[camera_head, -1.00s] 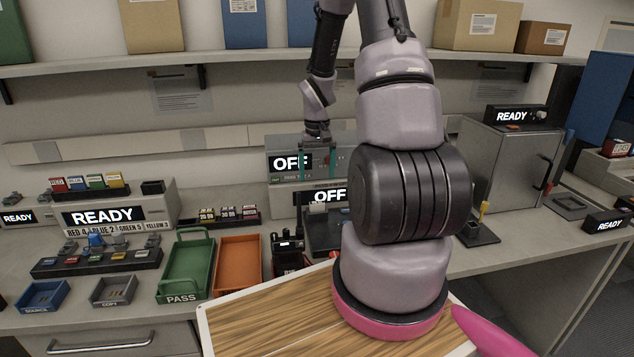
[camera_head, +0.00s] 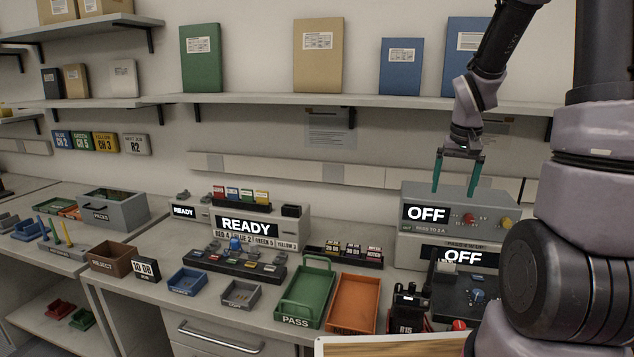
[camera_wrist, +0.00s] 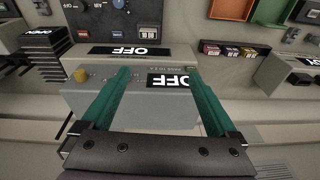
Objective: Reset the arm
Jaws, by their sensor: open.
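My gripper (camera_head: 458,172) is at the right of the head view, pointing down with its two green fingers apart and nothing between them. It hangs in front of or above the upper grey box with an OFF display (camera_head: 470,208). I cannot tell the exact gap between them. In the wrist view my gripper (camera_wrist: 162,72) also shows open and empty, with the grey OFF box (camera_wrist: 185,112) beyond the fingers. My arm rises from the right side of the head view, folded over at the top.
A green PASS tray (camera_head: 318,282) and an orange tray (camera_head: 372,290) stand on the bench, left of a black radio (camera_head: 407,308). A READY station (camera_head: 262,222) is further left. A shelf (camera_head: 300,99) with upright binders runs along the wall behind my gripper.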

